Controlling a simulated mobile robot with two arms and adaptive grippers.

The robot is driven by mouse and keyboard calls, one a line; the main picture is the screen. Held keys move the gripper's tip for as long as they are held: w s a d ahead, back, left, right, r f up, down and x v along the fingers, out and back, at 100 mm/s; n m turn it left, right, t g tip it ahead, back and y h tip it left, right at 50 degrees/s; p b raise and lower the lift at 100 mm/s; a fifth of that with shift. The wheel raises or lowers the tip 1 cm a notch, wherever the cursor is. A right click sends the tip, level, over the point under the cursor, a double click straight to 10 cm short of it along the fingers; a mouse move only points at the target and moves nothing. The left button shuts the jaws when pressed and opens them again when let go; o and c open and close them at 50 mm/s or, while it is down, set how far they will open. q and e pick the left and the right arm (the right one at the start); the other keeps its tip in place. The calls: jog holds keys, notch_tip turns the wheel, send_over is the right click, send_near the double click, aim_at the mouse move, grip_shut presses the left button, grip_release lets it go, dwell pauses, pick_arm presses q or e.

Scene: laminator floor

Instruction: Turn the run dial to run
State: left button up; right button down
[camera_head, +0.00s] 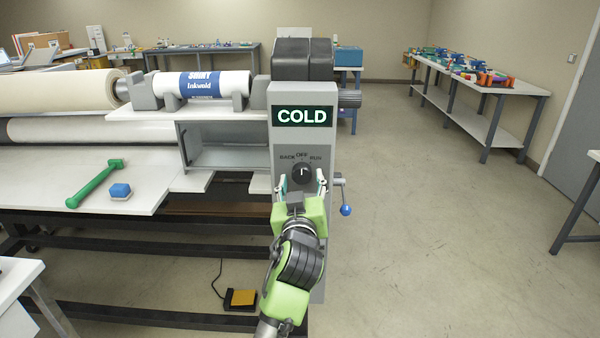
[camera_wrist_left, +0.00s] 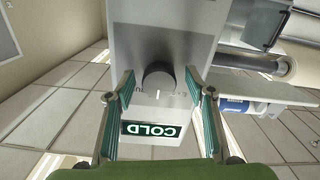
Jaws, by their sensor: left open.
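The run dial (camera_head: 302,173) is a round black knob on the grey control panel (camera_head: 284,150), below the lit green COLD display (camera_head: 302,115). The labels BACK, OFF and RUN curve above it, and its white mark points up, about at OFF. My left gripper (camera_head: 302,186) is open in front of the panel, its fingers on either side of the dial. In the left wrist view, the dial (camera_wrist_left: 159,78) lies between the tips of the open gripper (camera_wrist_left: 160,88), with gaps on both sides; the picture is upside down. My right gripper is not in view.
A small crank with a blue knob (camera_head: 346,210) sticks out just right of the panel. A yellow pedal (camera_head: 240,298) is on the floor.

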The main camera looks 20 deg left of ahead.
pick_arm(q)
jog(key=shift+w, duration=0.25)
jog(key=shift+s+r, duration=0.15)
jog(key=shift+s, duration=0.05)
jog(key=shift+c, duration=0.8)
jog(key=c, duration=0.9)
jog(key=shift+c, duration=0.2)
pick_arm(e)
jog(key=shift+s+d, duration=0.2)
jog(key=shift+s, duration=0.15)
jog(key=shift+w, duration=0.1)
